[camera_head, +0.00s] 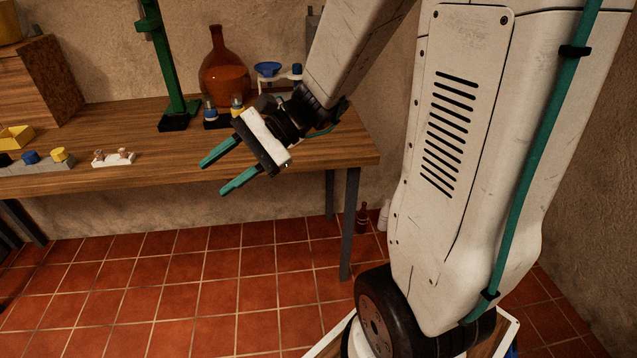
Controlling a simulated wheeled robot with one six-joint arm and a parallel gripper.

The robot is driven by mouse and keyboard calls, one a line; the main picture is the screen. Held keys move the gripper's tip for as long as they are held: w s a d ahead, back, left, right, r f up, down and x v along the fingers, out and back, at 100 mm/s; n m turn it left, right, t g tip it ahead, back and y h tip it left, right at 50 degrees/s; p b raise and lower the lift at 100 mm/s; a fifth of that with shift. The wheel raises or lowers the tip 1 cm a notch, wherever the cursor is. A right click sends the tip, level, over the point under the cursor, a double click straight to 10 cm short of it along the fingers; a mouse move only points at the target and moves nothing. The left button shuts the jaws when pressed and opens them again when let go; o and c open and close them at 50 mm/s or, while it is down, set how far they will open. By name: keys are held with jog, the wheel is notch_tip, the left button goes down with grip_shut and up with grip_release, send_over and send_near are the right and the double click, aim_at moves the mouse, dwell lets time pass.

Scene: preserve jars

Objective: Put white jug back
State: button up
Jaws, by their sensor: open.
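My gripper (213,178) is open and empty, with its two green fingers apart in front of the wooden workbench's front edge. A small white container (384,216) stands on the floor by the wall, beyond the bench's right leg and partly hidden by my arm. I cannot tell for sure whether it is the white jug. My gripper is far from it, higher and to the left. No other white jug is clear in view.
The workbench (150,168) carries a green stand (163,60), an amber flask (224,75), a blue-topped item (268,70), and a white block (114,158) with two small pieces. A dark red bottle (362,218) stands on the floor. The tiled floor (190,290) in front is clear.

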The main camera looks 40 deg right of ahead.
jog(key=s+a+n+g+h, duration=0.25)
jog(key=s+n+h, duration=0.2)
jog(key=s, duration=0.35)
jog(key=s+d+r+n+t+h, duration=0.1)
jog(key=s+d+r+n+h, duration=0.2)
jog(key=s+d+n+h, duration=0.5)
jog(key=shift+s+d+h, duration=0.35)
jog(key=shift+s+d, duration=0.05)
jog(key=shift+d, duration=0.05)
